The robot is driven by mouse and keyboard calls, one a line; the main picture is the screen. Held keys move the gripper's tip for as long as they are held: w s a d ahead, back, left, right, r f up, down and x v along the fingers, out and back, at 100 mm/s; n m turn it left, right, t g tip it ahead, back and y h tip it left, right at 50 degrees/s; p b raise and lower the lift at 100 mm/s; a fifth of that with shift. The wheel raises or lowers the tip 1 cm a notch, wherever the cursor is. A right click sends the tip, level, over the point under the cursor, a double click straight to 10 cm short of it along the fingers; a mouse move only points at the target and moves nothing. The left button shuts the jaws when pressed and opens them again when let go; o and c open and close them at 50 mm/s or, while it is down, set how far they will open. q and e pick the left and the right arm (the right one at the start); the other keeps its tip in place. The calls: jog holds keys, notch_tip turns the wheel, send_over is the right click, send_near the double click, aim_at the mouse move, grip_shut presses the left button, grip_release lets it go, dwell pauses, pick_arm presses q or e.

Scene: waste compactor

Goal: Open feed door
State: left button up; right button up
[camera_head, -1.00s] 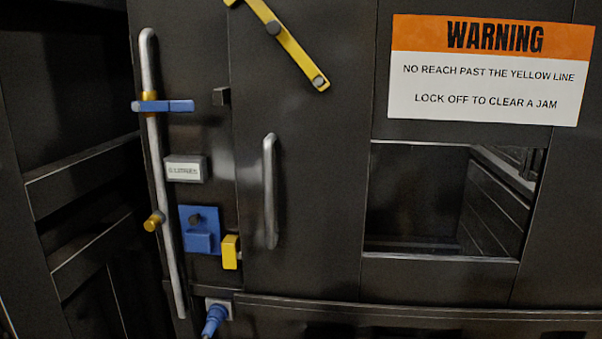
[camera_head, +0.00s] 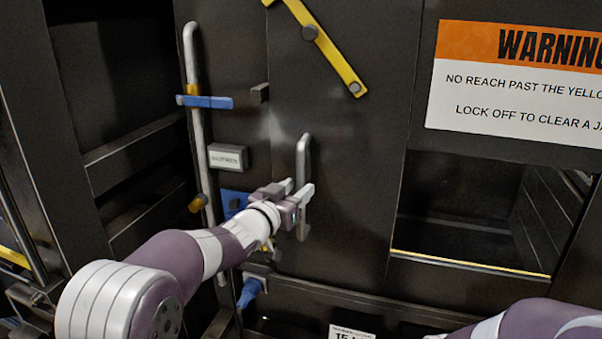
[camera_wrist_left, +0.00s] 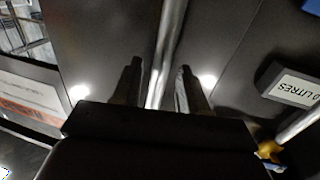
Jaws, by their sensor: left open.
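The feed door (camera_head: 350,110) is a dark panel and looks closed. Its vertical grey bar handle (camera_head: 304,155) is near its left edge. My left gripper (camera_head: 300,192) is open at the lower part of the handle. In the left wrist view the handle (camera_wrist_left: 170,45) runs between the two open fingers (camera_wrist_left: 157,85), with gaps showing beside it. A yellow bar (camera_head: 325,52) lies diagonally across the upper door. Part of my right arm shows at the lower right; its gripper is out of view.
A long grey rod (camera_head: 190,55) with a blue clamp (camera_head: 207,102) stands left of the door. A label box (camera_head: 228,157) and a blue latch plate (camera_head: 232,200), partly hidden by my arm, are beside it. A warning sign (camera_head: 480,110) hangs above an opening (camera_head: 460,195) at right.

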pick_arm(q)
jog(key=shift+p+x, duration=0.4)
jog(key=shift+x, duration=0.8)
jog(key=shift+w, duration=0.15)
grip_shut()
